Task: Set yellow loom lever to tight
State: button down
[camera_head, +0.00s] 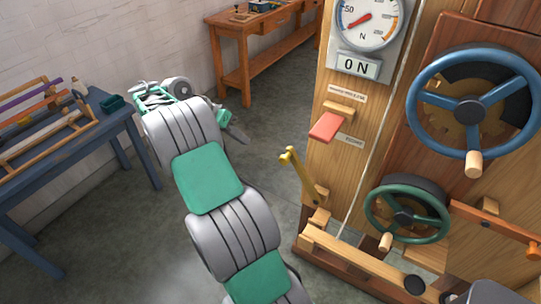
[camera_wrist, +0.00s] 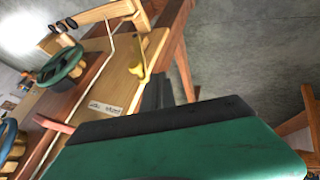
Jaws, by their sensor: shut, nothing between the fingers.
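The yellow lever (camera_head: 300,178) is mounted low on the side of the wooden loom panel (camera_head: 342,110) and tilts up to the left, its knob at the upper end. In the wrist view the yellow lever (camera_wrist: 141,70) shows just beyond my fingers. My gripper (camera_head: 238,136) is shut and empty, to the left of the lever and slightly higher in the head view, with a visible gap. In the wrist view my gripper (camera_wrist: 158,93) shows as dark fingers ahead of the green housing. No readable tight mark shows by the lever.
A red lever (camera_head: 326,126) with small labels sits above the yellow one. A blue handwheel (camera_head: 420,110), a green handwheel (camera_head: 372,212) and a dial gauge (camera_head: 370,20) are on the loom. A blue table (camera_head: 112,128) stands left, a wooden bench (camera_head: 232,45) behind. Floor between is clear.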

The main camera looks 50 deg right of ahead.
jog(key=s+d+f+b, duration=0.1)
jog(key=s+d+f, duration=0.4)
jog(key=s+f, duration=0.1)
jog(key=shift+s+f, duration=0.4)
jog(key=shift+s, duration=0.45)
jog(key=shift+d, duration=0.1)
